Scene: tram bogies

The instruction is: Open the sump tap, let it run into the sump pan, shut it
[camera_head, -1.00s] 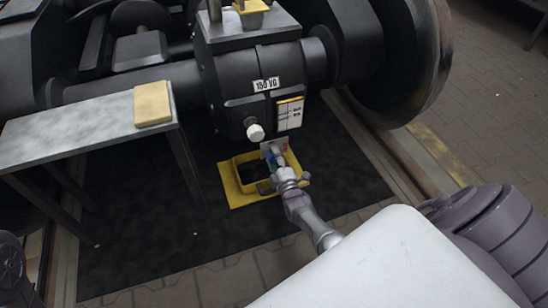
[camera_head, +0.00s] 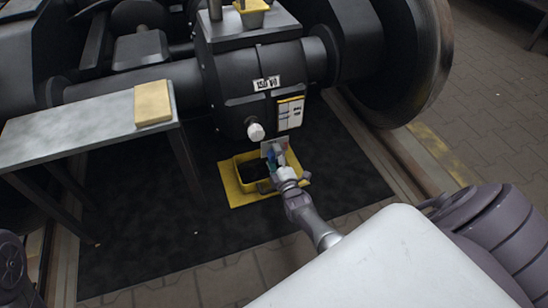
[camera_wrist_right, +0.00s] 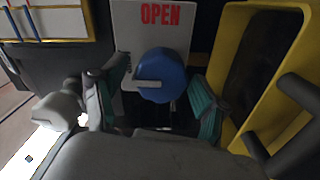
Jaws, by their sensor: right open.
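The sump tap is a round blue knob (camera_wrist_right: 163,72) with a pale pointer, on a grey plate (camera_wrist_right: 150,27) marked OPEN in red. The pointer lies toward the left of the wrist picture, away from the word OPEN; other lettering at the plate's left is partly hidden. My right gripper (camera_wrist_right: 156,105) is open, with a teal-padded finger on each side of the knob; contact is not clear. In the head view my right gripper (camera_head: 279,165) is at the plate (camera_head: 274,149), over the yellow sump pan (camera_head: 240,172). The pan's inside looks dark. My left gripper is out of view.
The black gear case (camera_head: 225,90) carries a white knob (camera_head: 255,131) above the tap and a label card (camera_head: 289,113). A grey table (camera_head: 80,130) with a yellow block (camera_head: 153,103) stands left. A large wheel (camera_head: 405,60) is at right. The dark mat (camera_head: 140,235) has free room.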

